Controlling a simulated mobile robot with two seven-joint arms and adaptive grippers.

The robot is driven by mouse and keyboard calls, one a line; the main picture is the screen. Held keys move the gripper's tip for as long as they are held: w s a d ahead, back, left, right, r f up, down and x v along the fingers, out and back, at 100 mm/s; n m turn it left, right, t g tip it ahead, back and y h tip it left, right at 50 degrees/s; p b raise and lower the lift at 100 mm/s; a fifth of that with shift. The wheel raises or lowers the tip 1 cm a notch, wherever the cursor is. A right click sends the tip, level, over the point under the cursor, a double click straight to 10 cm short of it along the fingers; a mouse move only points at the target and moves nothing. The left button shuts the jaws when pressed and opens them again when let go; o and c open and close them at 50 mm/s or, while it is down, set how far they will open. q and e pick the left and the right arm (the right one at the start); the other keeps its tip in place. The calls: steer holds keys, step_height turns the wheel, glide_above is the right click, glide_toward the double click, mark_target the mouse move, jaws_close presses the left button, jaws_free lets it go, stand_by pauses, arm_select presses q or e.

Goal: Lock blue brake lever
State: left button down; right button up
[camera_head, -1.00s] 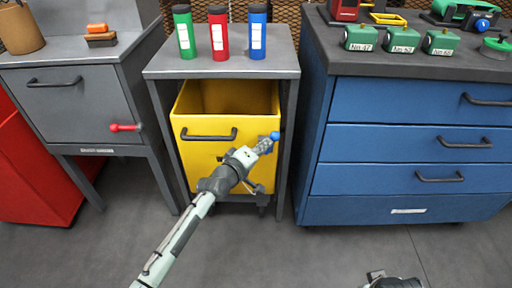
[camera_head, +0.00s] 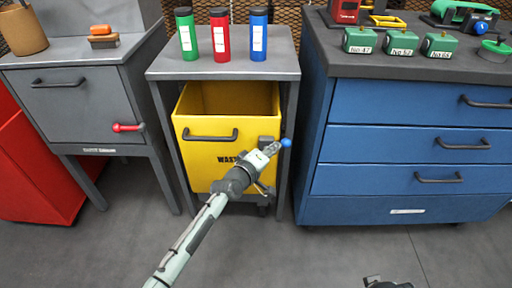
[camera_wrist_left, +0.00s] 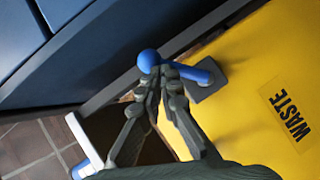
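The blue brake lever (camera_wrist_left: 205,72) sits on a grey mount on the front of the yellow waste cart (camera_head: 205,165). It ends in a round blue knob, which also shows in the head view (camera_head: 286,143) and points right, beside the bench's right leg. My left gripper (camera_wrist_left: 161,80) has its fingertips closed together around the lever just behind the knob; the fingers hide part of the shaft. In the head view the left gripper (camera_head: 272,149) covers most of the lever. A dark part of my right gripper (camera_head: 386,283) shows at the bottom edge; its fingers cannot be made out.
The cart stands under a grey bench (camera_head: 225,68) bearing green, red and blue bottles. A blue drawer cabinet (camera_head: 400,143) stands close on the right. A grey cabinet (camera_head: 84,100) with a red lever (camera_head: 127,128) stands left. The floor in front is clear.

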arm_select(q)
steer(key=shift+d+f+b, duration=0.2)
steer(key=shift+d+f, duration=0.1)
steer(key=shift+d, duration=0.3)
steer(key=shift+d+f+b, duration=0.2)
steer(key=shift+d+f, duration=0.1)
steer(key=shift+d, duration=0.25)
arm_select(e)
steer(key=shift+s+d+r, duration=0.1)
steer(key=shift+d+r, duration=0.1)
steer(key=shift+r, duration=0.25)
steer(key=shift+s+d+r, duration=0.1)
steer(key=shift+d+r, duration=0.1)
steer(key=shift+r, duration=0.2)
steer(key=shift+w+r, duration=0.15)
steer(key=shift+w, duration=0.1)
arm_select(q)
steer(key=v, duration=1.2)
arm_select(e)
steer(key=shift+a, duration=0.1)
